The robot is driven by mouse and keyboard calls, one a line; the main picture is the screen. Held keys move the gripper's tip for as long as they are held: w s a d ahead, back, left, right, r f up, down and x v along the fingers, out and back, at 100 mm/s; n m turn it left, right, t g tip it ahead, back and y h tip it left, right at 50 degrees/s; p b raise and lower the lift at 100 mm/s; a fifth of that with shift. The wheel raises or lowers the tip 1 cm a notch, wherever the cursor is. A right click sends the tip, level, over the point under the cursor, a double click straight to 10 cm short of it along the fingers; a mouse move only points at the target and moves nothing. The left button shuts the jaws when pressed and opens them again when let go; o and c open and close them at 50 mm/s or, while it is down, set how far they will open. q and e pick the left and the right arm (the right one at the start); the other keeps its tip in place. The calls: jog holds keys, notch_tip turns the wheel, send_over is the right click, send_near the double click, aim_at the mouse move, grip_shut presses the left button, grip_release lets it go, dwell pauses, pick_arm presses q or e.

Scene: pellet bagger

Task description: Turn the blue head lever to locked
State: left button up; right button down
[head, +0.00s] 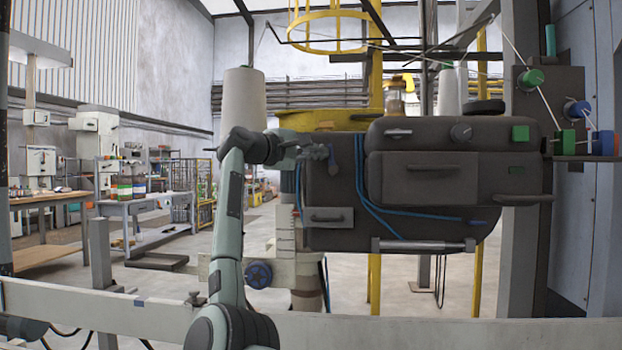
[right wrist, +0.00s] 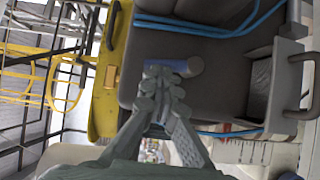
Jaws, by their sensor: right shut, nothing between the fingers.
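The blue head lever (head: 332,159) is on the left end of the dark grey machine head (head: 350,190). In the right wrist view the lever (right wrist: 178,67) shows as a short blue bar beside a round grey hub (right wrist: 195,66), partly hidden behind my fingertips. My right gripper (head: 320,152) is shut and empty, with its tips right at the lever; I cannot tell whether they touch it. In the right wrist view the gripper (right wrist: 158,75) has its fingers together. My left gripper is not in view.
Blue hoses (head: 361,190) run down the head's front. A handled drawer (head: 328,222) sits below the lever. A yellow part (head: 325,118) lies behind the head's top. A pale rail (head: 420,330) crosses the front.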

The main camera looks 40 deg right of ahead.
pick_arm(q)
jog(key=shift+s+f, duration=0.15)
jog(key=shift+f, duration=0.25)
pick_arm(e)
jog(key=shift+d, duration=0.1)
dwell(1.0)
